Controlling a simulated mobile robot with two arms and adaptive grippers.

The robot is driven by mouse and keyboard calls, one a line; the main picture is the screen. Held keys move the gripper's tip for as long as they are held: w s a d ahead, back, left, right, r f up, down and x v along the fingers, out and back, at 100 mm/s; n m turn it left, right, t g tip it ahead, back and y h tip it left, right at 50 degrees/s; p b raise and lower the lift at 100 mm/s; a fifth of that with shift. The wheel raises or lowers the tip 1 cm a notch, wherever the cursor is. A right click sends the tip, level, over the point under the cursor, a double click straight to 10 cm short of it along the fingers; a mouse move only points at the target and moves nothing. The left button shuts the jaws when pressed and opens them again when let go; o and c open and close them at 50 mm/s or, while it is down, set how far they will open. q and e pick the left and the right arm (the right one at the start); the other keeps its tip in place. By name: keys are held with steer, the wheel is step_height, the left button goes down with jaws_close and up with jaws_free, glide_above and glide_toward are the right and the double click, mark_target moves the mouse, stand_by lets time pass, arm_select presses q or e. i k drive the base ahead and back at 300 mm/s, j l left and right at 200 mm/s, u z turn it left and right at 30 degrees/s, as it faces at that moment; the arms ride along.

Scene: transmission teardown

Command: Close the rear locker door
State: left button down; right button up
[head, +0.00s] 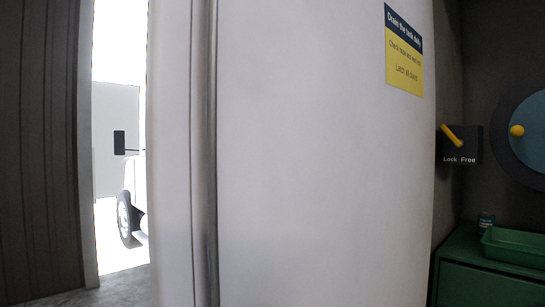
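A large pale grey-white panel (320,170) fills the middle of the head view, very close to me. It has a vertical seam or edge strip (203,150) along its left part. I cannot tell whether this panel is the rear locker door, or whether it stands open or closed. No handle or latch shows on it. A blue and yellow sign (404,50) on its upper right includes the words "Latch all doors". Neither of my grippers is in view.
Right of the panel, a yellow lever (452,135) sits on a "Lock Free" box, near a round blue disc (533,135) with a yellow knob. Below, a green tray (515,246) rests on a green cabinet (485,288). At left, a bright opening shows a white vehicle (135,190) outside.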

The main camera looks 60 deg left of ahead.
mark_target(290, 145)
steer(key=k+j, duration=0.1)
steer(key=j, duration=0.3)
steer(key=k+j, duration=0.15)
steer(key=j, duration=0.25)
steer(key=k+j, duration=0.1)
steer(key=j, duration=0.35)
steer(key=k+j, duration=0.1)
steer(key=j, duration=0.3)
steer(key=k+j, duration=0.15)
steer(key=j, duration=0.25)
steer(key=k+j, duration=0.2)
